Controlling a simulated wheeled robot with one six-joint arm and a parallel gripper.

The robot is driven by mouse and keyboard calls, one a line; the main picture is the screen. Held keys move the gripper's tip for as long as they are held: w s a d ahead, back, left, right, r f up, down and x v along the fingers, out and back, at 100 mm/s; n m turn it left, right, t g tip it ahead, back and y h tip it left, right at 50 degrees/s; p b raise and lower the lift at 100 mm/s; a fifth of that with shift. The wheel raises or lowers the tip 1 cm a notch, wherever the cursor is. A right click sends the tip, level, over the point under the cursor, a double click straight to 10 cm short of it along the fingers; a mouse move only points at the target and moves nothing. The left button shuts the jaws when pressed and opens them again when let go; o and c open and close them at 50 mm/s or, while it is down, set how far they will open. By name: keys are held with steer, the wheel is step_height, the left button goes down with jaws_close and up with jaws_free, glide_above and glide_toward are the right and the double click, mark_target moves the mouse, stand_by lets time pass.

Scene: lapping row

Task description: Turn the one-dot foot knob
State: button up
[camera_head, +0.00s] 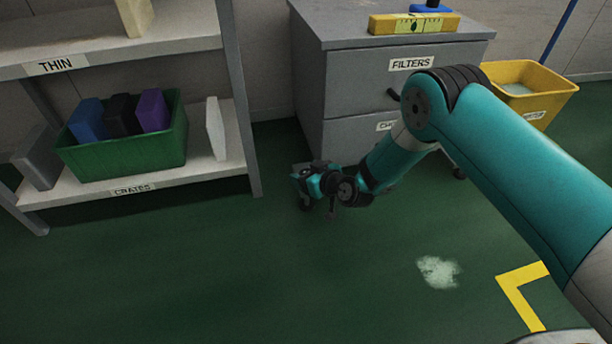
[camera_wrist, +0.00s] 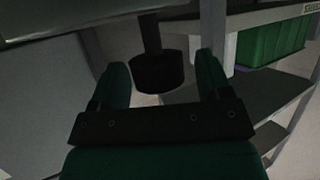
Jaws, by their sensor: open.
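In the wrist view a dark round foot knob (camera_wrist: 158,74) hangs on a dark post at the cabinet's underside. I cannot make out any dot on it. My gripper (camera_wrist: 162,64) is open, with one green finger on each side of the knob; gaps show on both sides, and I cannot tell how deep the knob sits between them. In the head view my gripper (camera_head: 304,182) is low at the front left bottom corner of the grey drawer cabinet (camera_head: 345,90). The knob cannot be told apart from my arm there. A yellow level (camera_head: 414,23) lies on the cabinet top.
A grey shelf rack (camera_head: 240,110) stands close left of the cabinet, with a green crate (camera_head: 125,155) on its lower board. A yellow bin (camera_head: 540,98) stands to the right.

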steer(key=c, duration=0.9)
steer(key=shift+a, duration=0.15)
steer(key=shift+s+r+m+h+p, duration=0.1)
steer(key=shift+m+h+p, duration=0.2)
steer(key=shift+p, duration=0.25)
